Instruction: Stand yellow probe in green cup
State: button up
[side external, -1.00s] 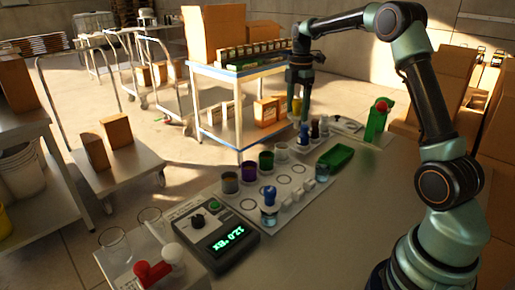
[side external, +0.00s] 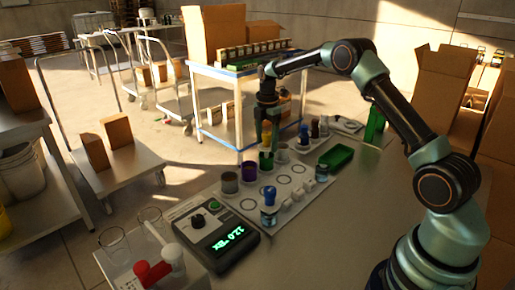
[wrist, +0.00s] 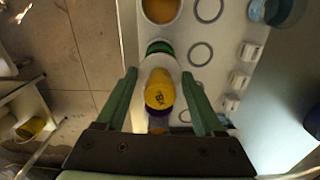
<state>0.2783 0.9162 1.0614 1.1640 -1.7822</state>
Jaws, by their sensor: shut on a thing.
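My gripper (side external: 268,128) points down over the row of cups. It is shut on the yellow probe (wrist: 160,92), whose yellow end shows between the green fingers in the wrist view (wrist: 159,78). In the side view, a little of the yellow probe (side external: 265,138) shows between the fingers, just above the green cup (side external: 266,163). In the wrist view, a green rim (wrist: 158,47) shows just beyond the probe. The fingers and probe hide part of the cup, so I cannot tell whether the probe's lower end is inside it.
A purple cup (side external: 248,170) and a grey cup (side external: 229,182) stand to the left, and a pale cup (side external: 282,152) to the right. Small bottles, a green tray (side external: 337,156) and a meter (side external: 222,236) are also on the table. The table's near right side is clear.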

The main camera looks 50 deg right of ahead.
jog(key=shift+f, duration=0.8)
jog(key=shift+f, duration=0.65)
dwell(0.8)
jog(key=o, duration=1.3)
jog(key=shift+r, duration=5.55)
notch_tip(320, 180, up, 9)
